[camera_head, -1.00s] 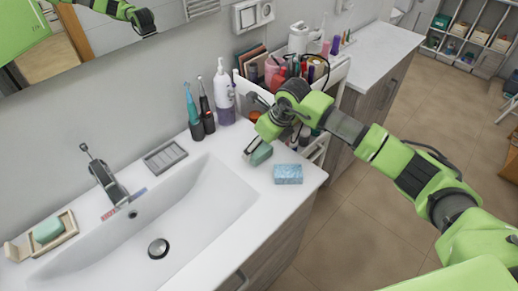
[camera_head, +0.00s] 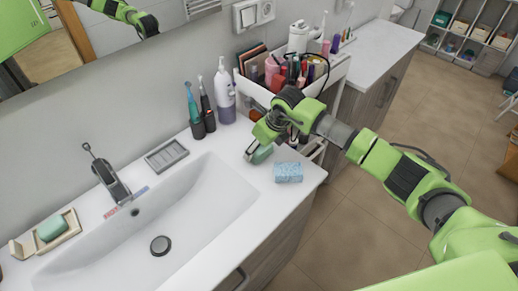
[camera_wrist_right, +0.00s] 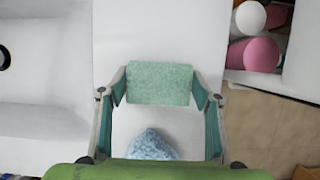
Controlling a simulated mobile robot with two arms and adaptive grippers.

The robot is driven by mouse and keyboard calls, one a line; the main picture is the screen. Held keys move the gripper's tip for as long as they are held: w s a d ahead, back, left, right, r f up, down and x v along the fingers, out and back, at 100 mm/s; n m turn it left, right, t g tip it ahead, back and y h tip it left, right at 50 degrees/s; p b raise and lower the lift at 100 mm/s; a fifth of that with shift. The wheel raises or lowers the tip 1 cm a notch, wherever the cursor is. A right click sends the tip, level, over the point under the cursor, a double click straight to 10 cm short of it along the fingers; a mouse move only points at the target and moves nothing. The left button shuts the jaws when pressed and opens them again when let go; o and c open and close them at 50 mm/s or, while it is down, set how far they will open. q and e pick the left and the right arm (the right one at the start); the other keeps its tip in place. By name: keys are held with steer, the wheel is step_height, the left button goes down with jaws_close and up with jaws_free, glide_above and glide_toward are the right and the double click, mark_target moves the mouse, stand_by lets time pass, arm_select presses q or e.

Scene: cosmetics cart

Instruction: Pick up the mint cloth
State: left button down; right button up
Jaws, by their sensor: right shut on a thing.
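The mint cloth (camera_head: 263,154) is a small block-like folded piece at the right end of the white washbasin counter; it also shows in the right wrist view (camera_wrist_right: 160,83). My right gripper (camera_head: 256,149) reaches down over it from behind and partly hides it. In the wrist view, the two fingers of my right gripper (camera_wrist_right: 161,90) are shut on its left and right ends. I cannot tell whether the cloth is clear of the counter. My left gripper is not directly in view.
A blue speckled sponge (camera_head: 288,172) lies just in front of the cloth, close to the counter edge. The sink basin (camera_head: 190,205) is to the left. Electric toothbrushes (camera_head: 208,113), a pump bottle (camera_head: 225,100) and a full cosmetics cart (camera_head: 330,85) stand behind. The mirror reflects a green arm.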

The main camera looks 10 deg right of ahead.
steer(key=shift+r, duration=0.1)
steer(key=shift+w+r+b, duration=0.1)
steer(key=shift+r+b, duration=0.15)
steer(key=shift+b, duration=0.1)
step_height(320, 180, up, 2)
steer(key=shift+r+b, duration=0.1)
steer(key=shift+b, duration=0.9)
steer(key=s+r+b, duration=0.5)
steer(key=s+r, duration=0.5)
steer(key=s, duration=0.4)
steer(key=shift+d, duration=0.4)
